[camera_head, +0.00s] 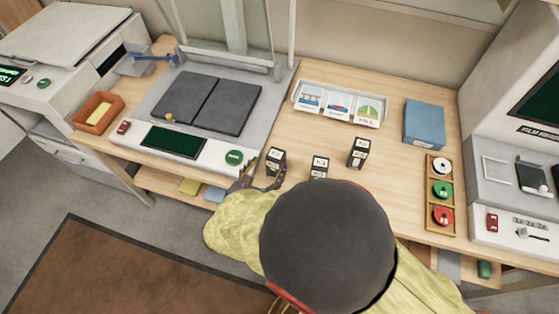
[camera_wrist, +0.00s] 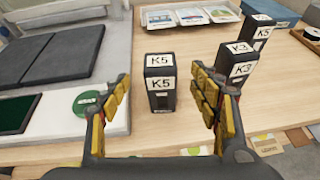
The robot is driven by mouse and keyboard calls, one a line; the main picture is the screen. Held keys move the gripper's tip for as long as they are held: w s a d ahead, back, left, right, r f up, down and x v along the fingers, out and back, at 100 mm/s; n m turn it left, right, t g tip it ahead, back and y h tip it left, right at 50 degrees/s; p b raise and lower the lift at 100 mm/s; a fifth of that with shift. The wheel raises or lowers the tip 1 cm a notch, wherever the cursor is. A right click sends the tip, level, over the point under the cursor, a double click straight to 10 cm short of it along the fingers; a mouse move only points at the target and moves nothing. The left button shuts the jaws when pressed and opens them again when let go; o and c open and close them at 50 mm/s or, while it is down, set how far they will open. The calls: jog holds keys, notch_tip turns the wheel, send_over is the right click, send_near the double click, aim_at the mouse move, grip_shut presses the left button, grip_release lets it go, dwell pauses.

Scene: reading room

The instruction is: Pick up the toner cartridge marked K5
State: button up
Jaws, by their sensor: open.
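A black toner cartridge (camera_wrist: 160,98) with white K5 labels on its top and front stands upright on the wooden desk; it also shows in the head view (camera_head: 275,161). My gripper (camera_wrist: 161,82) is open, with yellow-padded fingers to the left and right of this cartridge in the wrist view. Gaps show on both sides, and I cannot tell how far it reaches between the fingers. In the head view my gripper (camera_head: 264,175) is partly hidden by my arm. A K3 cartridge (camera_wrist: 236,68) stands right of the right finger. Behind it stands another cartridge (camera_wrist: 259,32), whose label also looks like K5.
A grey machine with dark plates (camera_head: 208,103) and a green button (camera_head: 234,157) sits close on the left. A card tray (camera_head: 340,104) lies behind the cartridges. A blue box (camera_head: 424,124) and a wooden tray (camera_head: 439,222) with coloured discs are farther right.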

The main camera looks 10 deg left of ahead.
aim_at(272, 161)
jog(key=shift+b+x, duration=0.4)
jog(key=shift+x, duration=0.75)
jog(key=b+x, duration=0.1)
jog(key=x, duration=0.1)
jog(key=b+x, duration=0.1)
jog(key=x, duration=0.1)
jog(key=shift+f, duration=0.3)
jog(key=shift+w+f, duration=0.15)
jog(key=shift+w, duration=0.45)
jog(key=shift+c, duration=1.3)
jog(key=c, duration=1.3)
